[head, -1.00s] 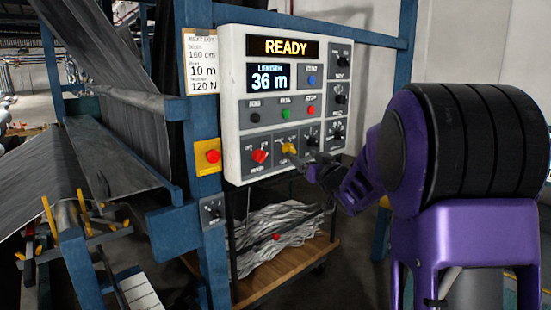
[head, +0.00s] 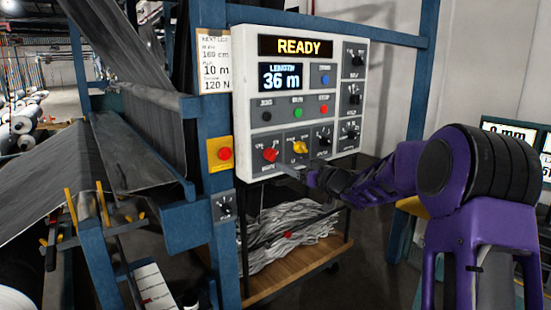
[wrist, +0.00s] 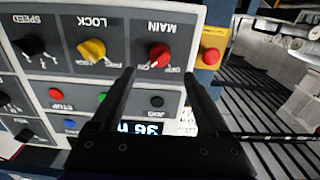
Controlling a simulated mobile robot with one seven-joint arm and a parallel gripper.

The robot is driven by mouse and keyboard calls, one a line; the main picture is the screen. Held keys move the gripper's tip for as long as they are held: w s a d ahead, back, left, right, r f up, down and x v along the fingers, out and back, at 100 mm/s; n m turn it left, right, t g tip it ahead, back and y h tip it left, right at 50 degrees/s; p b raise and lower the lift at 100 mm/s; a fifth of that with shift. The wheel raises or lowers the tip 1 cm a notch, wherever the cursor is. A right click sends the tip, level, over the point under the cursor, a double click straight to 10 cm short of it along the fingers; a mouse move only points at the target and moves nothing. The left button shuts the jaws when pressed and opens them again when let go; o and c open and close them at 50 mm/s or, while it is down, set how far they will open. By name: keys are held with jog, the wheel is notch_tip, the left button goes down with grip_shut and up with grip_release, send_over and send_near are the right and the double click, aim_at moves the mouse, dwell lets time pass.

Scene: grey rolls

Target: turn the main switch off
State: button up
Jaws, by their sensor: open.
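The main switch (head: 270,154) is a red rotary knob at the lower left of the grey and white control panel. In the wrist view, which is upside down, the red main switch (wrist: 160,55) sits under the MAIN label, and its pointer seems to lean toward ON. My gripper (head: 284,168) is just below and right of the knob in the head view. In the wrist view the two dark fingers of my gripper (wrist: 157,74) are apart, with the knob between and beyond their tips. They hold nothing, and I see no clear contact.
The yellow LOCK knob (wrist: 92,51) is beside the main switch. A red button on a yellow box (head: 224,154) stands left of the panel. The display (head: 296,46) reads READY. A wooden shelf (head: 290,278) with grey cloth lies below.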

aim_at(275, 157)
jog(key=x, duration=0.8)
jog(key=shift+w+a, duration=0.15)
jog(key=shift+w, duration=0.1)
grip_shut()
